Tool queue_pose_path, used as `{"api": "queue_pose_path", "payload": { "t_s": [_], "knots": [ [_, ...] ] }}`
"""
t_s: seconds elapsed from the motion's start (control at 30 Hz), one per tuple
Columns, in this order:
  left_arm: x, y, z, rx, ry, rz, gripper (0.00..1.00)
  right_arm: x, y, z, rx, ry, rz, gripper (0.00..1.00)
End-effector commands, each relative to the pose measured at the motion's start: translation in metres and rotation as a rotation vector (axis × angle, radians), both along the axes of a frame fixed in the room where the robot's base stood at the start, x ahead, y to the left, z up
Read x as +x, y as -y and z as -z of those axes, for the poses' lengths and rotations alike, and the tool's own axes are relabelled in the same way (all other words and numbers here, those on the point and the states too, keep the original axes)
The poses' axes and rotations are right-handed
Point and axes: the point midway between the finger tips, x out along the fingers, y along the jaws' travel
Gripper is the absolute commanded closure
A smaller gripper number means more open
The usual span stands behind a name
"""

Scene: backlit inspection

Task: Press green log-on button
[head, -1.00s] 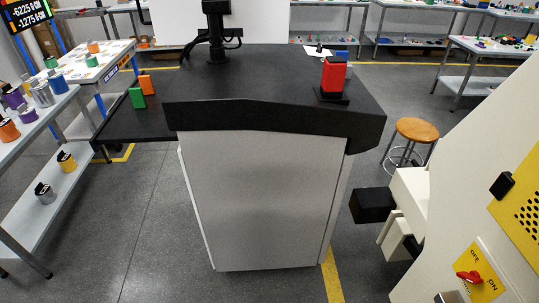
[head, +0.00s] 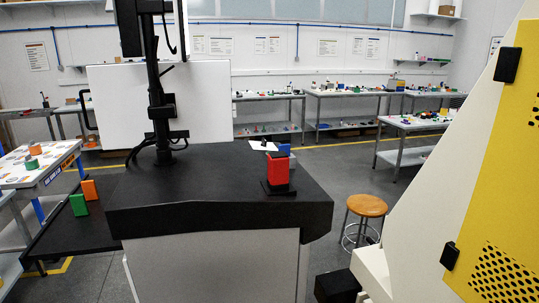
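No green log-on button can be made out in the head view. A black-topped desk (head: 210,205) with a light grey front stands in the centre. A black pole (head: 153,75) rises from it and carries a dark screen (head: 130,28), seen from the side or back. A green block (head: 79,204) stands beside an orange block (head: 90,189) on the lower black side shelf at left. A red block (head: 278,171) stands in a black holder on the desk's right part. Neither of my grippers shows.
A white and yellow machine (head: 505,170) fills the right edge. A round wooden stool (head: 366,205) stands between it and the desk. A white panel (head: 200,100) is behind the desk. Tables with small parts line the back and left.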

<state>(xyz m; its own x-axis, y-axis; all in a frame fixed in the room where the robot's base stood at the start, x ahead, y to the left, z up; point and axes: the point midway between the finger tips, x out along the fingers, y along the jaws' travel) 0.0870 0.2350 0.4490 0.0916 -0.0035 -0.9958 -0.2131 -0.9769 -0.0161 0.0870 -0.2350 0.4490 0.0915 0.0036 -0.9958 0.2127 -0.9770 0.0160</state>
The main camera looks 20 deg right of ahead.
Motion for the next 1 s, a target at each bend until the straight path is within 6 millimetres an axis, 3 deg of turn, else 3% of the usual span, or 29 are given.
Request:
{"api": "queue_pose_path", "payload": {
  "t_s": [0.2, 0.33, 1.0],
  "knots": [
    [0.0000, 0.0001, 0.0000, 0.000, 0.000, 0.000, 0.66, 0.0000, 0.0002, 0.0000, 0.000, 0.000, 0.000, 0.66],
    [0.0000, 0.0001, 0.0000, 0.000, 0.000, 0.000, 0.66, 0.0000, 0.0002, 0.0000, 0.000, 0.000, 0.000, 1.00],
    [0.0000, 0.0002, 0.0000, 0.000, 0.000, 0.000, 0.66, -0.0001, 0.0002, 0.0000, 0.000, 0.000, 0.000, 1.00]
  ]
}}
